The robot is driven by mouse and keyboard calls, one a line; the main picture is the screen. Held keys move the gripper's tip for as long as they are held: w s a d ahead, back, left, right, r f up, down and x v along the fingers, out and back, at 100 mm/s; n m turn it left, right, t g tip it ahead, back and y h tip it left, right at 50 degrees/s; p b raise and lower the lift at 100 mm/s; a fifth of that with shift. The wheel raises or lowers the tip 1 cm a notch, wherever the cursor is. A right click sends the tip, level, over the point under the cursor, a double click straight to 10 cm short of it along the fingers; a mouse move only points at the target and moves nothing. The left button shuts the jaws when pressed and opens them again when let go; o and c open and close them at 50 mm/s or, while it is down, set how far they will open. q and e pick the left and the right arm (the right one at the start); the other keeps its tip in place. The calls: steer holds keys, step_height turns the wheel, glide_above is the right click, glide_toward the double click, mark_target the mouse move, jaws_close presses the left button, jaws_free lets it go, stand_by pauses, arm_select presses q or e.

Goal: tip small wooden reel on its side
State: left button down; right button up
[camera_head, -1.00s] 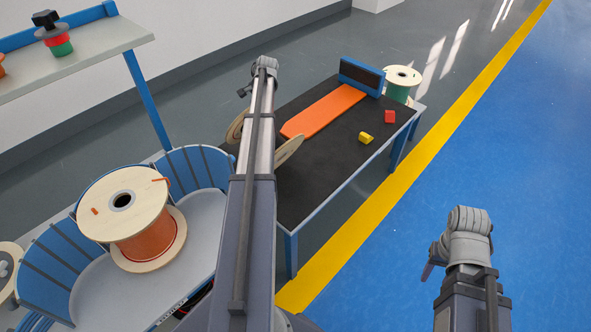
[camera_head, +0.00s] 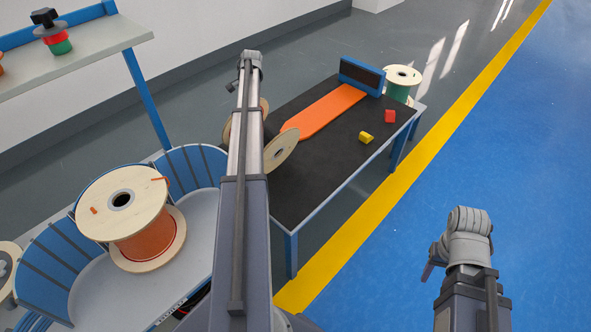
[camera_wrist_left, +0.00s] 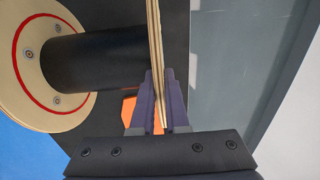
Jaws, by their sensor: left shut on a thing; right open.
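The small wooden reel shows at the left end of the black-topped table, partly hidden behind my left arm. Its right flange (camera_head: 283,152) faces right and somewhat up, and part of the other flange shows left of the arm. In the left wrist view, the reel's dark core (camera_wrist_left: 100,58) lies between a round flange with a red ring (camera_wrist_left: 24,52) and a flange seen edge-on. My left gripper (camera_wrist_left: 158,85) is shut on that edge-on flange. Whether the reel touches the table is hidden. My right gripper (camera_head: 431,266) is open and empty, over the blue floor.
The black table (camera_head: 325,170) carries an orange strip (camera_head: 325,110), a yellow block (camera_head: 366,137) and a red block (camera_head: 390,116). A large reel of orange cable (camera_head: 145,235) stands on a blue-walled stand at left. A green reel (camera_head: 398,92) stands beyond the table.

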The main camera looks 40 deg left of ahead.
arm_select(q)
steer(key=shift+a, duration=0.1)
steer(key=a+f, duration=0.1)
steer(key=a+f+h+b, duration=0.1)
steer(key=a, duration=0.1)
steer(key=shift+w+a+h, duration=0.1)
steer(key=shift+w+h, duration=0.05)
steer(key=shift+h, duration=0.15)
arm_select(e)
steer(key=shift+f, duration=0.7)
